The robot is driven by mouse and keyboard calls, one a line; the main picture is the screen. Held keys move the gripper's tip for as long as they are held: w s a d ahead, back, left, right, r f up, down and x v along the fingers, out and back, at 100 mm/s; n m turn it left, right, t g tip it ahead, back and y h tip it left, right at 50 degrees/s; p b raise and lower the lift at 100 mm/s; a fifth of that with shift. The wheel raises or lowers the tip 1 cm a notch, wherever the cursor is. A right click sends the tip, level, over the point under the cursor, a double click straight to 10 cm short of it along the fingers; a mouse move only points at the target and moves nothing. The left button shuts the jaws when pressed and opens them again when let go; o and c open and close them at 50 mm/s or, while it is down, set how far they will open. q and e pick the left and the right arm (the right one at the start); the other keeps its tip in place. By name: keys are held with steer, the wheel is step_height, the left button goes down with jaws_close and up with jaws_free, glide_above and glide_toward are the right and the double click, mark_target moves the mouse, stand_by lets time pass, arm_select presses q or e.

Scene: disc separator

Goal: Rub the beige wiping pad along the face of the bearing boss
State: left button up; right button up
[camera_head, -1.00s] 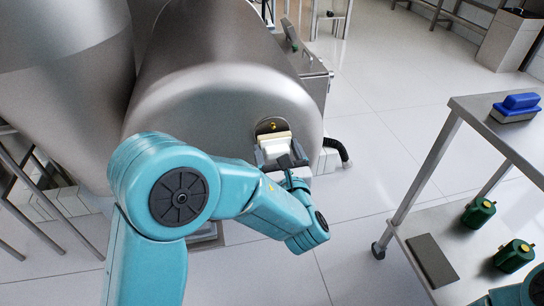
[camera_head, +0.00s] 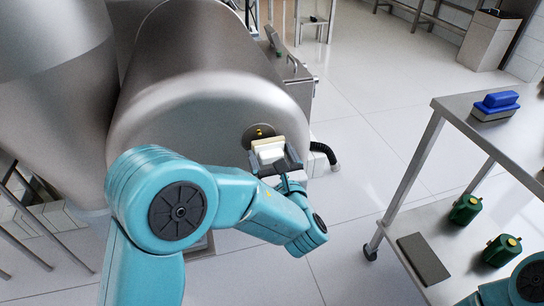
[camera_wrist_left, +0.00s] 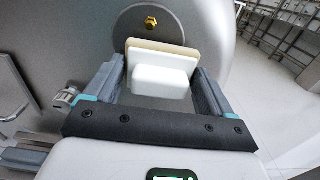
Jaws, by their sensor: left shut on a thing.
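The bearing boss (camera_head: 257,131) is a round grey disc with a brass bolt at its centre, on the end of the large steel drum. In the left wrist view the boss (camera_wrist_left: 176,27) shows its upper part; its lower part is hidden behind the pad. My left gripper (camera_head: 275,160) is shut on the white block-shaped grip of the beige wiping pad (camera_head: 268,146). In the left wrist view the pad (camera_wrist_left: 136,45) is upright, its beige side toward the boss, below the bolt. I cannot tell whether it touches. The right gripper is not in view.
A steel trolley (camera_head: 462,113) stands at the right. A blue-handled brush (camera_head: 495,105) lies on its top; green containers (camera_head: 466,209) and a dark flat plate (camera_head: 423,259) are on its lower shelf. A black hose (camera_head: 325,152) curves beside the drum.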

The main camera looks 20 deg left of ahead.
mark_target(256, 155)
arm_select(q)
steer(key=shift+w+a, duration=0.3)
steer(key=shift+w, duration=0.15)
steer(key=s+a, duration=0.1)
steer(key=s+a+b, duration=0.1)
steer(key=a, duration=0.1)
stand_by(0.4)
steer(key=shift+d, duration=0.1)
steer(key=shift+w+d+r, duration=0.1)
steer(key=shift+w+d, duration=0.95)
steer(key=shift+d, duration=0.3)
